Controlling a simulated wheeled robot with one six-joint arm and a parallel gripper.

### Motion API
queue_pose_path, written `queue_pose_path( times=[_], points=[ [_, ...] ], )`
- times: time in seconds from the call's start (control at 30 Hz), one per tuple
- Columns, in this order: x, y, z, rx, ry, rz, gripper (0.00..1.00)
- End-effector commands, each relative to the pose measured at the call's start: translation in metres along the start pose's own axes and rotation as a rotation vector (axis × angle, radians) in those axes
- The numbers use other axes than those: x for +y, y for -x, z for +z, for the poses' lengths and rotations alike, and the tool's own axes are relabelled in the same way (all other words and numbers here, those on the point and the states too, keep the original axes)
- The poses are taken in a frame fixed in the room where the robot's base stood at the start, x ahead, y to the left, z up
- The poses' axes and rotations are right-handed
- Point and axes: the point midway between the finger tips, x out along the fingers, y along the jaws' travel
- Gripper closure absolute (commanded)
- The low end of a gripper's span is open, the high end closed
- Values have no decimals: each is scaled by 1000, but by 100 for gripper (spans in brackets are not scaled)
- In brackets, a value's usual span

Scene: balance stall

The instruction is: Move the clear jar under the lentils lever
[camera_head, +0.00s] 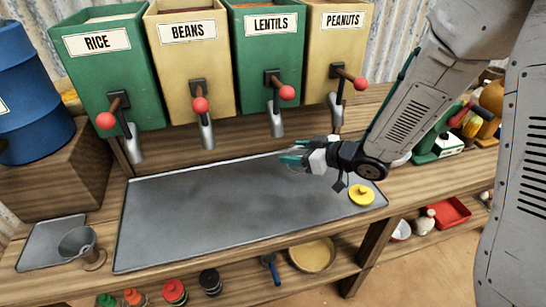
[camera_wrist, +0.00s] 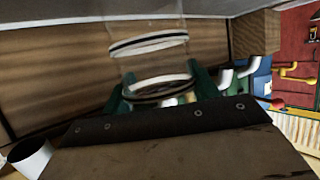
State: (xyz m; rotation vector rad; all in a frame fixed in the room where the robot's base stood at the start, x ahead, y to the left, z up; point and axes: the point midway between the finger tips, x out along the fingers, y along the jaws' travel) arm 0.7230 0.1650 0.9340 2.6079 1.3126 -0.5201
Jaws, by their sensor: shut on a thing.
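The clear jar (camera_wrist: 150,66) is between the green fingertips of my gripper (camera_wrist: 160,90) in the wrist view, and my gripper is shut on it. In the head view my gripper (camera_head: 292,159) is over the back part of the grey metal tray (camera_head: 200,215), and the jar hardly shows there. The lentils bin (camera_head: 268,45) is green, with a red-knobbed lever (camera_head: 287,92) and a metal spout (camera_head: 277,122). My gripper is below and slightly right of that spout, between it and the peanuts spout (camera_head: 336,110). I cannot tell whether the jar touches the tray.
Rice (camera_head: 105,60), beans (camera_head: 190,50) and peanuts (camera_head: 335,40) bins hang alongside. A yellow lid (camera_head: 361,194) lies on the tray's right end. The tray's middle is clear.

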Motion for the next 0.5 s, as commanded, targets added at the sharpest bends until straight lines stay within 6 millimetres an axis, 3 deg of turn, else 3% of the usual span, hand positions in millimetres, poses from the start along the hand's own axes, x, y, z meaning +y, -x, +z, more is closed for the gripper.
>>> queue_pose_path(
  times=[0.1,0.2,0.5],
  points=[
    [-1,-29,2,0,1,-3,67],
    [-1,-44,3,1,1,-2,67],
    [-3,-71,6,0,1,-4,67]
  ],
)
